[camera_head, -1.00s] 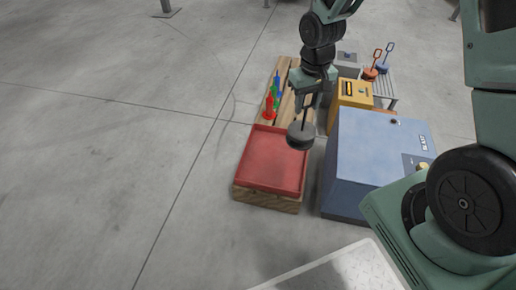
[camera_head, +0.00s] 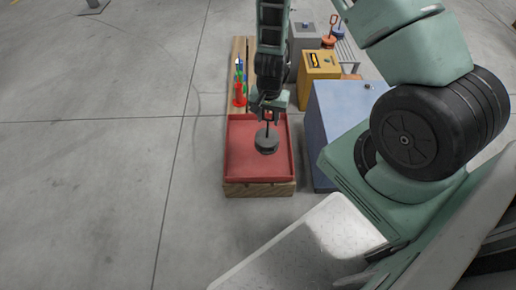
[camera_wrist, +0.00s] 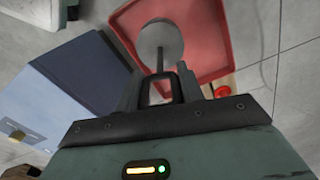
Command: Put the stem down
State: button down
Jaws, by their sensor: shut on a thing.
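The stem (camera_head: 267,143) is a dark thin rod with a round grey disc-like base at its lower end. My gripper (camera_head: 268,108) is shut on its upper end, and the stem hangs upright over the red tray (camera_head: 240,170). In the wrist view the stem's grey base (camera_wrist: 160,42) shows in front of the red tray (camera_wrist: 205,70), beyond my gripper's fingers (camera_wrist: 160,88). I cannot tell whether the base touches the tray floor or hangs just above it.
The red tray sits on a wooden block (camera_head: 250,189). A blue cabinet (camera_head: 335,110) stands close to its right. Behind are red, green and blue cone-like things (camera_head: 239,90) on planks, a yellow box (camera_head: 319,66) and a grey box (camera_head: 305,38). Floor at left is clear.

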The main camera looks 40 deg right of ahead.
aim_at(273, 138)
jog(key=shift+s+d+f+m, duration=0.55)
jog(key=shift+s+f+m, duration=0.05)
jog(key=shift+s+f, duration=0.2)
jog(key=shift+f, duration=0.3)
notch_tip(273, 138, down, 10)
jog(key=b, duration=0.4)
jog(key=shift+d+r+b, duration=0.1)
jog(key=shift+r+b, duration=0.1)
jog(key=shift+b, duration=0.1)
jog(key=shift+f, duration=0.1)
jog(key=c, duration=0.9)
grip_release()
